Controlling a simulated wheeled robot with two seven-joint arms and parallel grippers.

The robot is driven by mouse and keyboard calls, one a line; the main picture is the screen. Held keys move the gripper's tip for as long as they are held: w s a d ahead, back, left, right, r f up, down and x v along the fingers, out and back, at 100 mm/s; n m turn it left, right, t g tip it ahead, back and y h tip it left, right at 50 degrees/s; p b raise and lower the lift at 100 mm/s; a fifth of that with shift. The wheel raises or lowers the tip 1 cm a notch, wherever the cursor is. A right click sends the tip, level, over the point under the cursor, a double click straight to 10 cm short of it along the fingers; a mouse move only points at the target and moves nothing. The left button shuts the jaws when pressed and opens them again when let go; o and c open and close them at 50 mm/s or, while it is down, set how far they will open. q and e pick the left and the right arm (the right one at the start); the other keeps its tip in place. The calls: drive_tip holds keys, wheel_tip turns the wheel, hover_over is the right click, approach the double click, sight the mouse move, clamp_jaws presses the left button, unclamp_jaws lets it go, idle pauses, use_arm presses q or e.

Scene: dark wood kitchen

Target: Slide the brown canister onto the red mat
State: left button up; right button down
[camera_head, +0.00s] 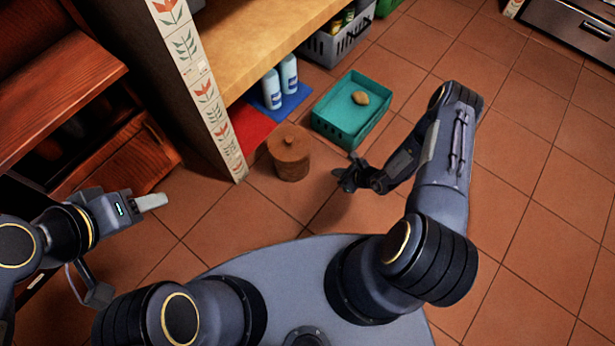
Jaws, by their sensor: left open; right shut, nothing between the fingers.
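The brown canister (290,156), round with a knobbed lid, stands upright on the tiled floor. The red mat (246,127) lies behind it and to its left, partly hidden by the tiled post. The canister stands in front of the mat; whether its base touches the mat's edge I cannot tell. My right gripper (344,176) is shut and empty, low over the floor to the right of the canister, apart from it. My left gripper (160,201) is open and empty, well to the left of the canister, on the near side of the post.
A teal basket (352,110) holding a potato-like item (360,98) stands right behind the canister. Two blue-white bottles (280,84) stand on a blue mat (296,101) under the wooden shelf (262,38). The tiled post (213,105) borders the red mat. A grey crate (335,45) stands further back.

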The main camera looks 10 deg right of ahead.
sight(306, 169)
drive_tip(key=shift+m, duration=0.4)
drive_tip(key=w+a+f+b, duration=0.1)
drive_tip(key=f, duration=0.2)
drive_tip(key=w+a+f+b, duration=0.1)
drive_tip(key=a+f+b, duration=0.1)
drive_tip(key=f, duration=0.1)
drive_tip(key=w+a+f+b, duration=0.1)
drive_tip(key=w+f+b, duration=0.1)
drive_tip(key=f, duration=0.2)
drive_tip(key=shift+w+a, duration=0.1)
drive_tip(key=shift+a, duration=0.25)
drive_tip(key=shift+w+a+b, duration=0.55)
drive_tip(key=shift+w+a, duration=0.2)
drive_tip(key=shift+w, duration=0.35)
drive_tip(key=shift+w+a+r, duration=0.15)
drive_tip(key=shift+w+a, duration=0.25)
drive_tip(key=shift+w, duration=0.1)
drive_tip(key=shift+w+a, duration=0.1)
drive_tip(key=shift+w, duration=0.05)
